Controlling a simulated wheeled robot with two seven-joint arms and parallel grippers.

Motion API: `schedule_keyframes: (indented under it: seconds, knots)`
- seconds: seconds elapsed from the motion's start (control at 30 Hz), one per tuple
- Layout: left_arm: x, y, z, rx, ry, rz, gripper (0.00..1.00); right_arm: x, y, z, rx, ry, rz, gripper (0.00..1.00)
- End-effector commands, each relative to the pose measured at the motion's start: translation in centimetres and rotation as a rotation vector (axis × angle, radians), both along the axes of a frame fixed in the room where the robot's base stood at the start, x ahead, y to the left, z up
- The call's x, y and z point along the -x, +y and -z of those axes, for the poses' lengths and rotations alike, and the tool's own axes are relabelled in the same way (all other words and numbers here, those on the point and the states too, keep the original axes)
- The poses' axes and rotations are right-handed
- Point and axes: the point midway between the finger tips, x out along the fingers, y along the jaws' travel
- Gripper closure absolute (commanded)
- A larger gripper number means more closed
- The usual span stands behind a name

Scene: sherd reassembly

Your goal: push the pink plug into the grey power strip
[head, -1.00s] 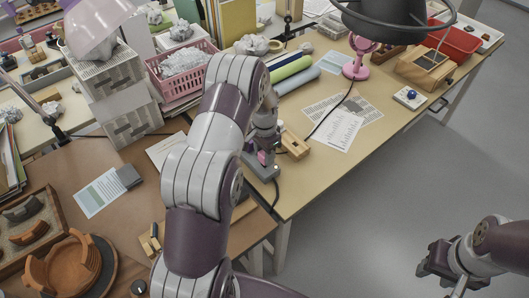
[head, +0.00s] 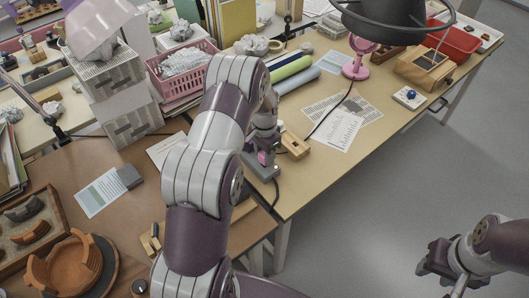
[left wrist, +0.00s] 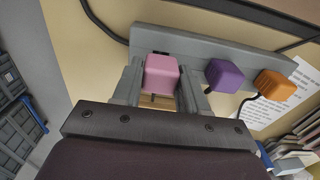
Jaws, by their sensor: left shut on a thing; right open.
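The pink plug (left wrist: 161,73) is between the fingers of my left gripper (left wrist: 160,88) in the left wrist view. The gripper is shut on it. The plug is at the left part of the grey power strip (left wrist: 205,42), beside a purple plug (left wrist: 225,75) and an orange plug (left wrist: 275,85) on the strip. I cannot tell how deep the pink plug sits. In the head view my left arm hides most of the strip; a bit of pink plug (head: 262,157) shows at the gripper. My right gripper (head: 432,262) is open and empty, off the table at the lower right.
A wooden block (head: 295,145) lies just right of my left gripper. Papers (head: 340,125), a pink lamp base (head: 358,68) and a pink basket (head: 182,72) are further back. A dark cable runs across the table. The floor at the right is clear.

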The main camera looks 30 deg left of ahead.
Motion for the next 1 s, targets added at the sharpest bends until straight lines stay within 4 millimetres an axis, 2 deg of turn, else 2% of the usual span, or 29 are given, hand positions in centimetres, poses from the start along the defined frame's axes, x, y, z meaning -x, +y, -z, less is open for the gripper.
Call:
schedule_keyframes:
  seconds: [1.0]
  knots:
    - [0.0,0.0,1.2,0.0,0.0,0.0,0.87,0.0,0.0,0.7,0.0,0.0,0.0,0.57]
